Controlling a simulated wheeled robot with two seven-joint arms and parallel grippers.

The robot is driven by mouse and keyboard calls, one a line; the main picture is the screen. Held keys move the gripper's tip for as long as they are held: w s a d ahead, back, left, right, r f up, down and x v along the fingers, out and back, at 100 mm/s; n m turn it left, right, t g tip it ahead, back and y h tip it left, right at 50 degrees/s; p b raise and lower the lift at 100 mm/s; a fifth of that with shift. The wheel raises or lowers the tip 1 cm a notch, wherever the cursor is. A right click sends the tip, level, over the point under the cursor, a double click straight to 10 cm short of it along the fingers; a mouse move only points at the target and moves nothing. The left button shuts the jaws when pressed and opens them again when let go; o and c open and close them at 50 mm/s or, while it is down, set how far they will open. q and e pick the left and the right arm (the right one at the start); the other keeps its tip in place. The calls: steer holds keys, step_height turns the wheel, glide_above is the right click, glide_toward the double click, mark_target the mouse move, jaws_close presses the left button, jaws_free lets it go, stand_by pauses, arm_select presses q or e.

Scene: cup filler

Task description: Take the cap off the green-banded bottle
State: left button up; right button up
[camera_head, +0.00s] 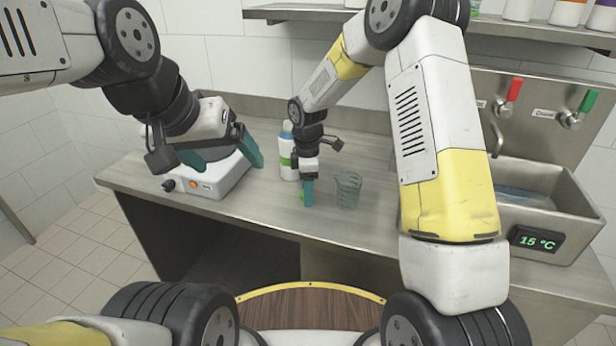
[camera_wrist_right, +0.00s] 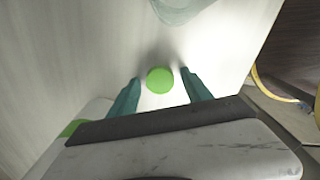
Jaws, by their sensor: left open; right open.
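The green-banded bottle (camera_head: 287,172) stands upright on the counter, white with a green band and a bluish upper part. Its top is small and pale; I cannot tell its detail. Part of it shows at the lower left of the right wrist view (camera_wrist_right: 76,128). A round green cap (camera_wrist_right: 160,80) appears to lie on the counter, apart from the bottle, between my right fingers' tips; a bit of it shows in the head view (camera_head: 302,196). My right gripper (camera_head: 308,190) points down, open, in front of the bottle. My left gripper (camera_head: 222,158) is open, left of the bottle, over a white device.
The white device (camera_head: 218,183) with an orange button sits at left. A clear cup (camera_head: 348,189) stands right of my right gripper, and shows at the top of the wrist view. A sink (camera_head: 545,190) with red (camera_head: 514,89) and green (camera_head: 588,101) tap handles is at right.

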steer(key=s+d+r+m+t, duration=0.1)
steer(key=s+d+r+m, duration=0.1)
steer(key=r, duration=0.7)
steer(key=s+d+r+m, duration=0.1)
steer(key=d+r, duration=0.1)
steer(key=r, duration=0.8)
steer(key=s+d+r+m+t, duration=0.1)
steer(key=s+d+r+m, duration=0.1)
steer(key=s+m, duration=0.3)
steer(key=s+d+r+m+t+y, duration=0.1)
steer(key=s+d+r+m+t, duration=0.1)
steer(key=s+d+m, duration=0.3)
steer(key=s+d+r+m+t+y, duration=0.1)
steer(key=s+d+r+m+t, duration=0.1)
steer(key=s, duration=0.9)
steer(key=d+r+m, duration=0.1)
steer(key=d+m, duration=0.1)
steer(key=m, duration=0.1)
steer(key=shift+s, duration=0.35)
